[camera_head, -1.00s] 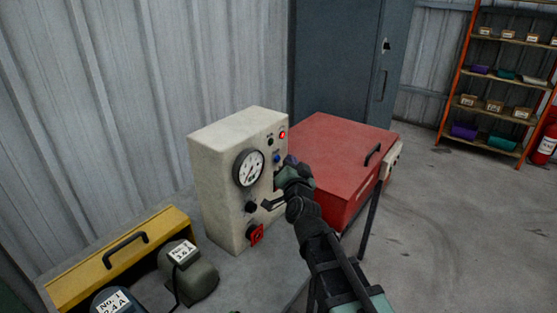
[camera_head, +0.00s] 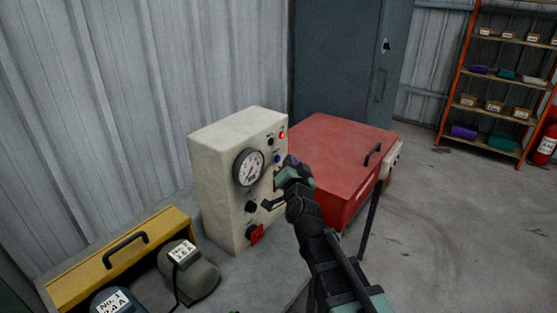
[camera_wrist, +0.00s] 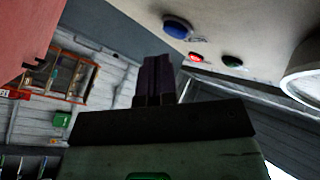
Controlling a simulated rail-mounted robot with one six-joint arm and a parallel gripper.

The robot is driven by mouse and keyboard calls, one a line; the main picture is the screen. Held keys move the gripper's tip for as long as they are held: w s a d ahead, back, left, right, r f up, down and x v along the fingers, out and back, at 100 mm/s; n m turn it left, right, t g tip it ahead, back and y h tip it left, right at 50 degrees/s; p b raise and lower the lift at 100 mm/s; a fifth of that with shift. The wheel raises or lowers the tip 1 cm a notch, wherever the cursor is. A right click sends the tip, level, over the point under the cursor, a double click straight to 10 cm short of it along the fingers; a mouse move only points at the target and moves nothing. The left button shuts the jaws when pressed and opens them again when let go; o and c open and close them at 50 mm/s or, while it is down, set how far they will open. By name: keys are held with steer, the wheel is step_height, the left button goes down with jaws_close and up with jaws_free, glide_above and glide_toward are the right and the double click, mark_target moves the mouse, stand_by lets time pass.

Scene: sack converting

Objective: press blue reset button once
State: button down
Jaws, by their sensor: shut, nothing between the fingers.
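The blue reset button (camera_head: 277,158) is on the front face of a cream control box (camera_head: 222,190). It shows near the top of the wrist view (camera_wrist: 178,25), on the same panel as a lit red lamp (camera_wrist: 195,57) and a dark green round fitting (camera_wrist: 232,62). My gripper (camera_wrist: 158,58) is shut and empty, with its fingertips below the button in the wrist picture and apart from it. In the head view my gripper (camera_head: 279,176) is in front of the panel, just below the button. The wrist covers part of the panel's lower right.
A round gauge (camera_head: 249,167), a black knob (camera_head: 251,206) and a red switch (camera_head: 256,234) are on the same panel. A red lidded box (camera_head: 335,150) stands close to the right. Motors and a yellow box (camera_head: 120,255) are at lower left. Open floor lies right.

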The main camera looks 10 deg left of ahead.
steer(key=shift+w+a, duration=0.25)
steer(key=shift+a, duration=0.1)
steer(key=shift+w+a, duration=0.2)
steer(key=shift+a, duration=0.15)
stand_by(0.7)
stand_by(0.4)
steer(key=shift+s+d, duration=0.45)
steer(key=shift+d, duration=0.25)
steer(key=d, duration=0.1)
steer(key=s+d, duration=0.1)
steer(key=d, duration=0.1)
steer(key=s+d, duration=0.1)
steer(key=shift+s+d, duration=0.15)
steer(key=shift+s, duration=0.1)
stand_by(0.3)
